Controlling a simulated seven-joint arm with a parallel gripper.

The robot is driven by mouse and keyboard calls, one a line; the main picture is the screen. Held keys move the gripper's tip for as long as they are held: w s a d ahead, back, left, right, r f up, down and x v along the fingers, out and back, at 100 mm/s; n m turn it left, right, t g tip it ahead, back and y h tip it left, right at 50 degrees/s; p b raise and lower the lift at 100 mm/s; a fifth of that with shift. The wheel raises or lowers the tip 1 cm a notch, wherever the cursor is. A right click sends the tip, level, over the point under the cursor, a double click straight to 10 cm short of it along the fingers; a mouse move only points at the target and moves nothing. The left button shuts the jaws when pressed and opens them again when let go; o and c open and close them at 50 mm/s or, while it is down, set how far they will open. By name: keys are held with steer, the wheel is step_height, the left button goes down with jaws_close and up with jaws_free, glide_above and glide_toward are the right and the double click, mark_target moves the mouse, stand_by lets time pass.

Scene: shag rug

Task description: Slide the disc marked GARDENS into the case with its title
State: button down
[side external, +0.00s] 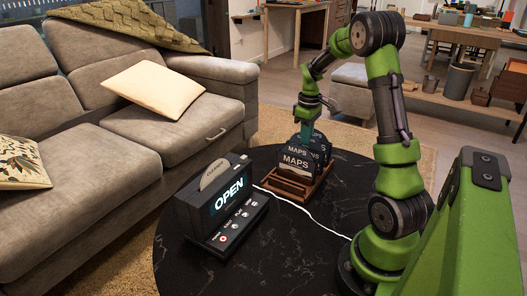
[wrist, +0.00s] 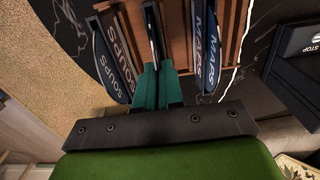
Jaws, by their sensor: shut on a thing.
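My gripper (side external: 305,130) reaches down over the wooden rack (side external: 273,189) on the black round table. In the wrist view its green fingers (wrist: 157,80) are shut on a thin dark upright piece with a pale edge (wrist: 151,30), standing in the rack's middle. Its title is not readable there. In the side view, a dark piece whose lettering ends in "NS" (side external: 319,150) shows behind the MAPS pieces, partly hidden; I cannot read GARDENS in full. Whether the held piece is a disc inside its case cannot be told.
Two MAPS pieces (side external: 297,161) stand at the rack's near end, and SOUPS pieces (wrist: 118,55) flank the fingers on the left in the wrist view. A black player (side external: 225,205) showing OPEN holds a pale disc (side external: 214,174) on top. A white cable crosses the table.

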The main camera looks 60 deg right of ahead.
steer(key=shift+f, duration=0.55)
steer(key=c, duration=1.2)
jaws_free()
step_height(320, 180, up, 17)
steer(key=shift+f, duration=0.1)
